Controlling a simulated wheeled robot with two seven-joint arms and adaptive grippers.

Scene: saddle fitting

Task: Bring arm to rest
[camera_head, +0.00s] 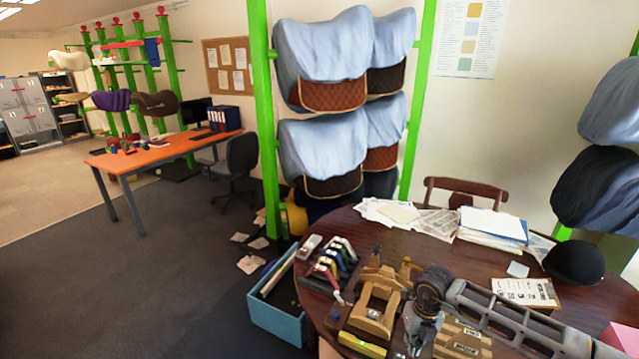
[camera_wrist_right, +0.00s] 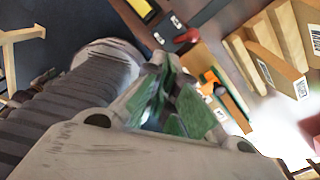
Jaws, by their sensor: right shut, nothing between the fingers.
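My right arm (camera_head: 510,318) reaches in from the lower right over the dark round table (camera_head: 335,225). Its wrist bends down, and the right gripper (camera_head: 413,342) points downward among the items on the table. In the right wrist view the gripper (camera_wrist_right: 172,108) shows its green-padded fingers closed together with nothing between them. Its height above the table is hard to judge. My left gripper is not in view.
A wooden stand (camera_head: 375,308) is left of the gripper, and a cardboard box (camera_head: 462,340) is right. Also on the table are a tool rack (camera_head: 333,262), papers (camera_head: 490,224) and a black cap (camera_head: 574,262). A blue bin (camera_head: 277,316) stands beside the table.

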